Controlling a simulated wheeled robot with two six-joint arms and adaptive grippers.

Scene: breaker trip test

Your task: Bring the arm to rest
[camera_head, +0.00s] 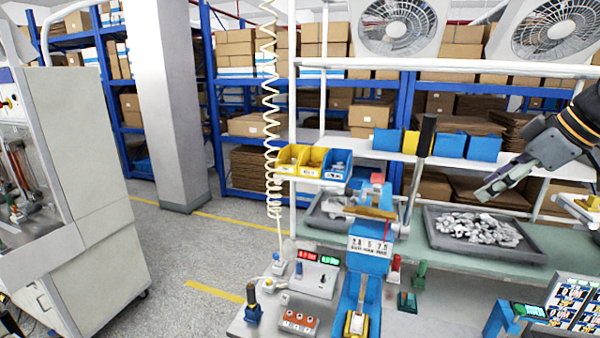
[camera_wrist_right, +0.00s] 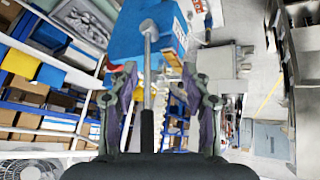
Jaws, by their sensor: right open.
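My right gripper (camera_head: 484,192) is raised at the right of the head view, above the grey tray of metal parts. It is open and empty, its two fingers apart in the wrist view (camera_wrist_right: 160,78). The press lever with a black handle (camera_head: 426,137) stands nearly upright on the blue test press (camera_head: 372,262), left of the gripper and apart from it. In the wrist view the lever's metal rod (camera_wrist_right: 149,58) shows between the fingers, with the blue press body (camera_wrist_right: 130,30) beyond. My left gripper is not in view.
The grey tray (camera_head: 437,240) of metal parts stands on the green bench (camera_head: 480,262). Yellow and blue bins (camera_head: 288,158) stand behind the press. A panel with red and green displays (camera_head: 312,278) is left of it. A white machine (camera_head: 85,170) stands far left, with open floor between.

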